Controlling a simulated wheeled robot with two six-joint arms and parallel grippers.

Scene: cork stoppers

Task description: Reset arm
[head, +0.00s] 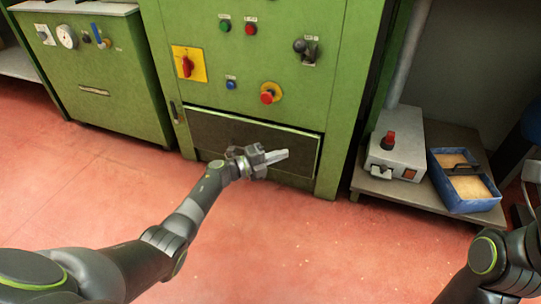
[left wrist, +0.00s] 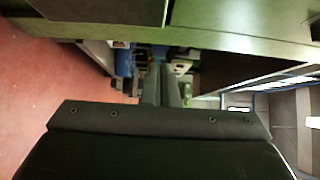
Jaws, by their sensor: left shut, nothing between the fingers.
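My left gripper (head: 280,156) reaches out from the left and points to the right in the head view. It is shut and empty, in front of the dark lower panel (head: 225,133) of the green machine (head: 275,75). In the left wrist view its closed fingers (left wrist: 162,85) show with nothing between them. My right arm shows only in part at the lower right of the head view, and its gripper is not seen. No cork stoppers can be made out.
The machine carries a red knob on a yellow plate (head: 203,63) and a red button (head: 268,97). A grey box (head: 393,151) and a blue tray (head: 438,180) stand on a low shelf at right. A green cabinet (head: 107,88) stands left. The red floor (head: 300,235) is clear.

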